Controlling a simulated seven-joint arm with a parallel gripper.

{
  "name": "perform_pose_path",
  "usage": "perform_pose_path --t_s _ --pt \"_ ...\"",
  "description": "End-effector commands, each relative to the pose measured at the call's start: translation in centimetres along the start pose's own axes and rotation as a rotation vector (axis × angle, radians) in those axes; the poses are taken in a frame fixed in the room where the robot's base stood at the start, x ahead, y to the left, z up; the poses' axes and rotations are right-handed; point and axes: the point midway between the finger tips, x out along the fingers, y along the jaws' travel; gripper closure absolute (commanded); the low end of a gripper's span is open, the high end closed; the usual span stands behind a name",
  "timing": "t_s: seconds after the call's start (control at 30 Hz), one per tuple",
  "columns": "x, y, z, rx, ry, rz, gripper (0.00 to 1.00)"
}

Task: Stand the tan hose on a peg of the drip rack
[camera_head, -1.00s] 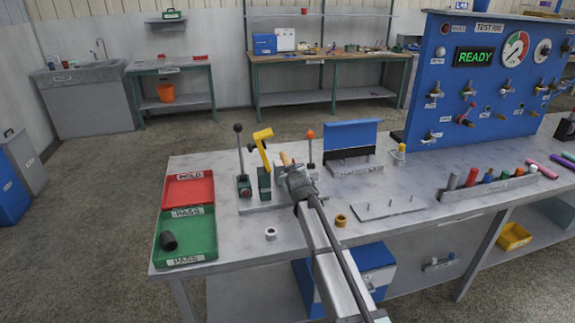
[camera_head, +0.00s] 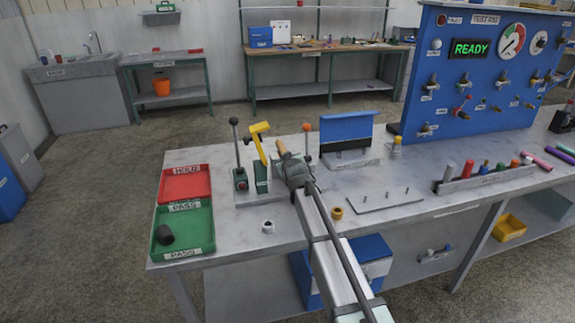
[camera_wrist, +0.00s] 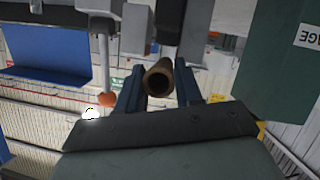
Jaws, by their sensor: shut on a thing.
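My gripper (camera_head: 288,158) is shut on the tan hose (camera_head: 283,149) above the back left of the bench, close beside the yellow-handled clamp fixture. In the wrist view the tan hose (camera_wrist: 158,80) sits between the two blue-grey fingers (camera_wrist: 158,88), with its round open end facing the camera. Its far end is hidden there. A flat grey plate with upright pegs (camera_head: 372,203), which looks like the drip rack, lies on the bench to the right of my gripper. Its pegs look bare. I cannot tell whether the hose touches the fixture.
The clamp fixture with yellow lever (camera_head: 259,129) and black-knobbed post (camera_head: 235,122) stands left of my gripper. A blue-panelled stand (camera_head: 346,132) stands behind the plate. A brass ring (camera_head: 337,213) and white ring (camera_head: 268,227) lie in front.

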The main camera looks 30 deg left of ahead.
Motion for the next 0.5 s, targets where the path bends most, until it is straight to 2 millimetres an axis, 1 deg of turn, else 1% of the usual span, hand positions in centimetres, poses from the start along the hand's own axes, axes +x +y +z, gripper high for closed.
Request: perform_pose_path --t_s 0.03,0.3,0.5 --pt "-0.3 0.3 -0.9 0.001 0.003 0.001 0.96" --pt "-1.9 1.7 -4.8 0.0 0.002 0.001 0.96" --pt "-2.7 2.4 -6.6 0.001 -0.001 -0.002 0.96"
